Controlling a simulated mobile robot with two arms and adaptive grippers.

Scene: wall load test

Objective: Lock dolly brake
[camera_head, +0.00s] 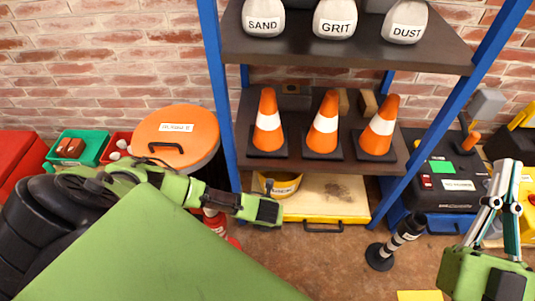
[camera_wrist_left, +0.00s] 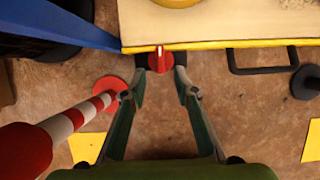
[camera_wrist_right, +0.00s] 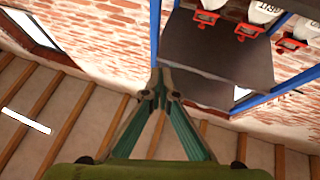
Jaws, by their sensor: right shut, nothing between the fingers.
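The dolly (camera_head: 335,208) has a wooden deck with a yellow front edge and a black handle, and sits under the blue-framed shelf. Its edge and handle also show in the left wrist view (camera_wrist_left: 215,47). A red brake knob (camera_wrist_left: 160,61) with a white mark upright is on that edge. My left gripper (camera_wrist_left: 160,78) is open, its fingertips on either side of the knob; whether they touch it is unclear. In the head view my left gripper (camera_head: 270,213) hides the knob. My right gripper (camera_head: 508,170) is raised at the right, shut and empty, far from the dolly.
A yellow bucket (camera_head: 282,186) stands on the dolly. Orange cones (camera_head: 322,130) and labelled weights (camera_head: 335,18) fill the shelves. A red-and-white post (camera_wrist_left: 62,128) stands left of my left gripper. A black-and-white post (camera_head: 395,245) stands right of the dolly.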

